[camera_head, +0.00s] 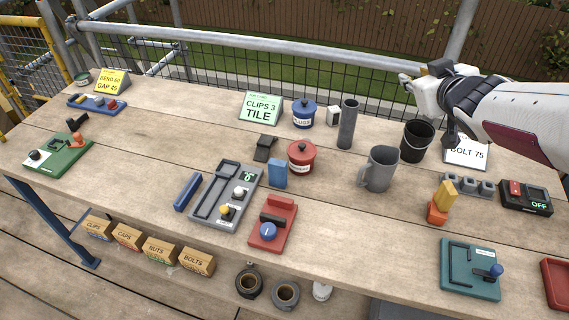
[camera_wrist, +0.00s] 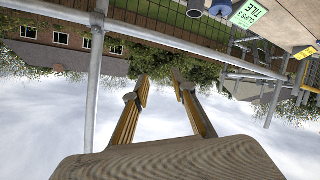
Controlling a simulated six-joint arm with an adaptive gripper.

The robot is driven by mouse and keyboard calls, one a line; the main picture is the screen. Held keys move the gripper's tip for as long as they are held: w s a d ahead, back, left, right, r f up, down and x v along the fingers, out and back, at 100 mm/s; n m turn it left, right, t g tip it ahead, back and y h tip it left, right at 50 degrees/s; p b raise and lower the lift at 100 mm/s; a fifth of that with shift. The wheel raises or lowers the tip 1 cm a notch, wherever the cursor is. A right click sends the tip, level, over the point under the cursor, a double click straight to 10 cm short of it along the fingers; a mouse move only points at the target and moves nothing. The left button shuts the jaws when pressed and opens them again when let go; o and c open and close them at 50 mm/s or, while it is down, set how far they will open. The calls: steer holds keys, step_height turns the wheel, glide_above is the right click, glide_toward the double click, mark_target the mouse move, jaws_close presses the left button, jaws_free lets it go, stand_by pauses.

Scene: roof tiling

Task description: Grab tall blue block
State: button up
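The tall blue block (camera_head: 278,173) stands upright on the wooden table in the head view, right of the grey tray and just in front of the red lidded pot. It does not show in the wrist view. My gripper (camera_wrist: 163,88) is open and empty in the wrist view, its two fingers well apart with only trees and sky between them. In the head view my arm reaches in from the right, above the table's back right, well away from the block. The fingers cannot be made out clearly there.
A long blue bar (camera_head: 188,192) lies left of the grey tray (camera_head: 208,215). Near the block are the red pot (camera_head: 301,158), a black clip-like part (camera_head: 265,148) and a red device (camera_head: 272,225). A grey mug (camera_head: 380,169) and grey tube (camera_head: 347,124) stand to the right.

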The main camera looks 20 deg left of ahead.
steer(key=w+a+f+n+g+y, duration=0.1)
steer(key=w+a+f+n+y, duration=0.25)
steer(key=a, duration=0.45)
steer(key=n+g+y, duration=0.7)
steer(key=g, duration=0.5)
glide_above(286, 168)
steer(key=d, duration=0.2)
step_height(286, 168, down, 19)
steer(key=shift+w+d+f, duration=0.1)
steer(key=shift+w+f, duration=0.05)
steer(key=shift+f, duration=2.8)
steer(key=shift+f, duration=0.5)
steer(key=shift+x, duration=2.5)
